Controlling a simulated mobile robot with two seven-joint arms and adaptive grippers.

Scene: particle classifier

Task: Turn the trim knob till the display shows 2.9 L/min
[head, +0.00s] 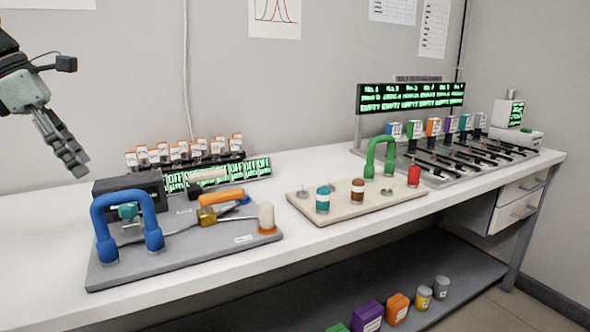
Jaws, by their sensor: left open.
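My left gripper (74,160) hangs at the upper left, pointing down and right, open and empty. It is in front of the wall, above and left of the grey board, apart from everything. On the grey board (190,255), a teal knob (128,211) sits behind a blue arch (126,222); I take it for the trim knob, though no label is readable. A green-lit display strip (230,176) behind the board reads OFF; I cannot find a flow reading. My right gripper is not in view.
The grey board also has a brass valve with an orange lever (222,197) and a white post (266,218). A beige board (340,208) with a green arch (378,152) stands to the right. Clear white tabletop (300,255) runs along the front edge.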

